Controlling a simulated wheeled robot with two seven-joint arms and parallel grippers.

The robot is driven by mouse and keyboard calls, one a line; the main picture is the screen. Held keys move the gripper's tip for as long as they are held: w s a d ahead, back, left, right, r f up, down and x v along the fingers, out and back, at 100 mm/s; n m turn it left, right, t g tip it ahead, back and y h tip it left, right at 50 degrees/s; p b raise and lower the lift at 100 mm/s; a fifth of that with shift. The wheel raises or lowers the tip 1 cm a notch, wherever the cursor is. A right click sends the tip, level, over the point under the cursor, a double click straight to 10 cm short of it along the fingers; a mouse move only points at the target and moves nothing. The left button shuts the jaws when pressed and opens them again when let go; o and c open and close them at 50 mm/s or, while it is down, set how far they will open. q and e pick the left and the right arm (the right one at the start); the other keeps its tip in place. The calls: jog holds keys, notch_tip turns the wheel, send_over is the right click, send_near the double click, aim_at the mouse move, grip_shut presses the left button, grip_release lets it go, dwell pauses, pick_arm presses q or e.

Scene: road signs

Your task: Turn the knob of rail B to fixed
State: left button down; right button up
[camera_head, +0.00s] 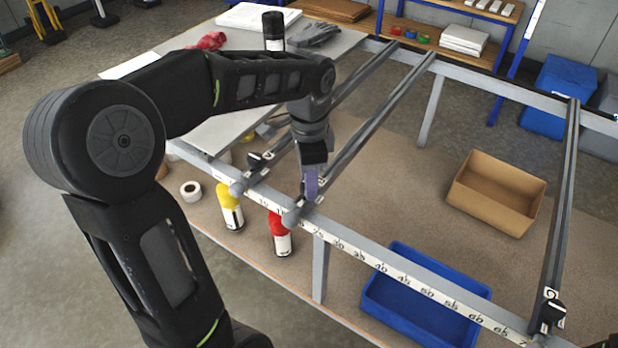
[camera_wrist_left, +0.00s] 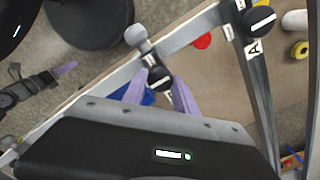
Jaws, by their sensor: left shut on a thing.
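Rail B (camera_head: 376,112) is the middle grey rail, running back from the numbered front beam. My left gripper (camera_head: 311,185) points down at its front end. In the left wrist view the black knob of rail B (camera_wrist_left: 159,78) sits between the purple fingers of my left gripper (camera_wrist_left: 160,90), which are shut on it. A white line on the knob shows, slanting; the setting words around it are too small to read. In the head view the fingers hide this knob. What seems to be my right gripper (camera_wrist_left: 62,71) shows at the left of the wrist view, its opening unclear.
Rail A's knob (camera_head: 258,160) is close on the left; it also shows in the wrist view (camera_wrist_left: 259,20). Rail C's knob (camera_head: 551,312) is far right. Yellow (camera_head: 231,210) and red (camera_head: 280,238) bottles, a blue bin (camera_head: 375,312) and a cardboard box (camera_head: 497,213) stand below.

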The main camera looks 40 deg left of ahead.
pick_arm(q)
jog(key=c, duration=1)
grip_release()
jog(key=shift+r, duration=0.1)
notch_tip(320, 180, up, 8)
jog(key=shift+f, duration=0.15)
